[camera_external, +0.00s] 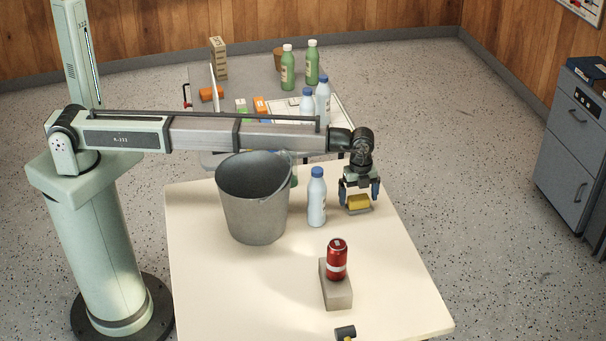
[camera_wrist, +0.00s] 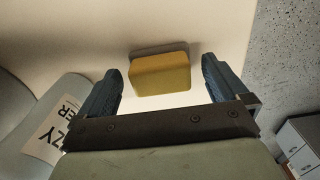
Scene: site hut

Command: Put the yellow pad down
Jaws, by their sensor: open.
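The yellow pad (camera_external: 358,202) is a small yellow block with a grey layer along one side. It is at the right part of the cream table (camera_external: 220,300), and seems to rest on the tabletop. In the wrist view the yellow pad (camera_wrist: 160,74) lies ahead of and between my fingertips, with a gap on each side. My gripper (camera_external: 360,192) points down right over the pad. Its two blue-grey fingers are spread apart, and they also show in the wrist view (camera_wrist: 165,85). Nothing is held.
A blue-capped bottle (camera_external: 317,200) stands close left of my gripper, beside a large metal bucket (camera_external: 256,205). A red can (camera_external: 337,260) stands on a grey block (camera_external: 338,293) in front. A dark cylinder (camera_external: 345,332) lies at the front edge. The table's right side is clear.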

